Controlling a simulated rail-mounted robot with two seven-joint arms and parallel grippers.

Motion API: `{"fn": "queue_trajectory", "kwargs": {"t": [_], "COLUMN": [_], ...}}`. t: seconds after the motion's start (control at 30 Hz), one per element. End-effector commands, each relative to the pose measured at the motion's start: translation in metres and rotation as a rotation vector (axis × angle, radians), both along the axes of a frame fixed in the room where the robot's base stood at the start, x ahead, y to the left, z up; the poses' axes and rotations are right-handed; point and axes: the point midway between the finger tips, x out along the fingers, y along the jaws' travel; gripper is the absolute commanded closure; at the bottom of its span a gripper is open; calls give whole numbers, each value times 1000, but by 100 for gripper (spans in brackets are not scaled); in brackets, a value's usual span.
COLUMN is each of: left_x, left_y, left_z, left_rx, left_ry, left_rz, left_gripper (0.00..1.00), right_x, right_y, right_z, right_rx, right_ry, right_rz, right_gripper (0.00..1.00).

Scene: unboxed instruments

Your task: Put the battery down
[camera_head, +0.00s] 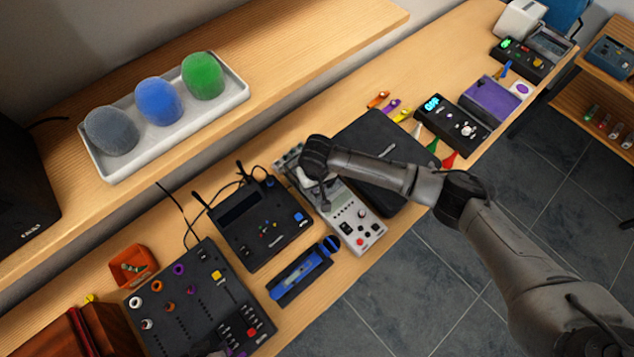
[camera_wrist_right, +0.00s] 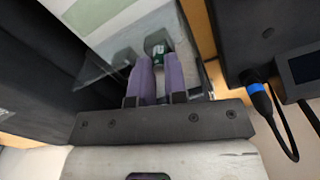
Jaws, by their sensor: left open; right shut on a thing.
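My right gripper (camera_head: 318,185) is over the upper part of a white-faced instrument (camera_head: 362,222) in the head view, pointing down. In the right wrist view its two purple fingers (camera_wrist_right: 159,72) are close together, shut on the battery (camera_wrist_right: 157,44), a small green and white piece at the fingertips. Whether the battery touches the surface beyond it is not clear. In the head view the battery is hidden by the gripper.
A black boxy device with antennas (camera_head: 257,222) stands left of the white instrument, and a black case (camera_head: 385,150) right of it. A blue tool (camera_head: 303,270) lies in front. A shelf behind holds a white tray (camera_head: 107,172) with three coloured domes.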

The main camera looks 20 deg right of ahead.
Motion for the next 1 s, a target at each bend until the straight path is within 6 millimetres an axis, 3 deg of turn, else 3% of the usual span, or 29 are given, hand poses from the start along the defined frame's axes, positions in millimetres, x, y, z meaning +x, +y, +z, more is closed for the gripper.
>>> {"fn": "queue_trajectory", "kwargs": {"t": [0.3, 0.33, 0.43, 0.7, 0.87, 1.0], "left_x": [0, 0, 0, 0, 0, 0], "left_y": [-3, -3, -3, -1, 1, 1], "left_z": [1, 1, 1, 0, 0, 0], "left_rx": [-11, -11, -10, -4, 2, 4], "left_ry": [0, 0, -1, 0, 0, -1], "left_rz": [6, 6, 6, 3, -2, -3], "left_gripper": [57, 57, 57, 57, 57, 57], "right_x": [0, 0, 0, 1, 1, 1], "right_y": [0, 0, 0, 0, 0, 0], "right_z": [-2, -2, -2, 0, 17, 43], "right_rx": [0, 0, 0, 0, 1, 2], "right_ry": [0, -1, -1, -2, -3, -4], "right_rz": [-1, 0, 0, 0, -1, 0], "right_gripper": [100, 85, 76, 76, 76, 76]}}
